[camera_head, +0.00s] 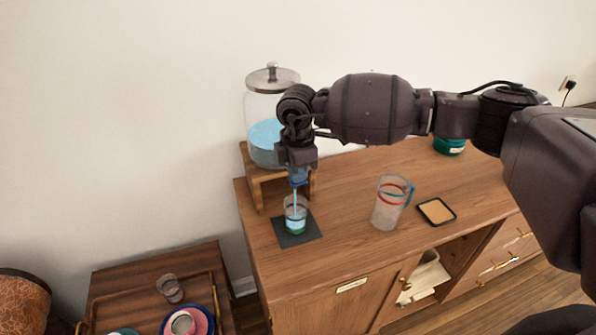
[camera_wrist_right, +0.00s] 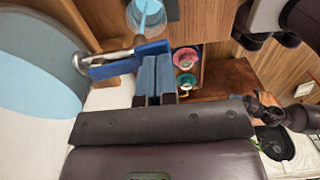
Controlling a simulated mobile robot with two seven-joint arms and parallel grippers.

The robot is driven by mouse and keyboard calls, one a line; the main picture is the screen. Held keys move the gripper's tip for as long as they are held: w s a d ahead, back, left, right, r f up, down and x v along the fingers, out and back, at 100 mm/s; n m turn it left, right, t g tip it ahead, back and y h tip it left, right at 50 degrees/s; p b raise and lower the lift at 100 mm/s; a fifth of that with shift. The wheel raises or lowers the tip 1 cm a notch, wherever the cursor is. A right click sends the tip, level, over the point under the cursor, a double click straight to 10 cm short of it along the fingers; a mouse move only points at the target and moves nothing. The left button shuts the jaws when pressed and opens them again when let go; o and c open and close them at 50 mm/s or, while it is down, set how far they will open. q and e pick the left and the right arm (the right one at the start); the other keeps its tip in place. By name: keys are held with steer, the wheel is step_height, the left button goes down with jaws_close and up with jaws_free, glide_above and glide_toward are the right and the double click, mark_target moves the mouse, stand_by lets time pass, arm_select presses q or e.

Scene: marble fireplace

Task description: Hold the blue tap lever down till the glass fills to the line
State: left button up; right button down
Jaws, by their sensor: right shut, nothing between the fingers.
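The glass dispenser (camera_head: 267,143) holds blue liquid and stands on a wooden stand. My right gripper (camera_head: 298,172) points down in front of it, fingers shut and empty. In the right wrist view the shut fingertips (camera_wrist_right: 156,68) are at the blue tap lever (camera_wrist_right: 115,62), apparently pressed against it; exact contact is hard to judge. In the head view the gripper mostly hides the tap. The fill line is too small to tell.
The glass stands on a dark mat (camera_head: 285,238) on the wooden cabinet (camera_head: 345,245). A clear jug (camera_head: 388,203) with a blue handle and a black-rimmed coaster (camera_head: 436,211) are to its right. A lower table (camera_head: 110,285) with cups is at the left.

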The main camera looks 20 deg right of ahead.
arm_select(q)
steer(key=shift+w+r, duration=0.15)
steer(key=shift+w, duration=0.15)
steer(key=shift+s, duration=0.3)
stand_by(0.7)
steer(key=shift+w, duration=0.3)
stand_by(2.2)
steer(key=shift+s, duration=0.15)
stand_by(0.3)
arm_select(e)
steer(key=shift+r, duration=0.2)
steer(key=shift+r+p, duration=0.55)
steer(key=shift+r, duration=0.05)
arm_select(q)
steer(key=shift+r, duration=0.5)
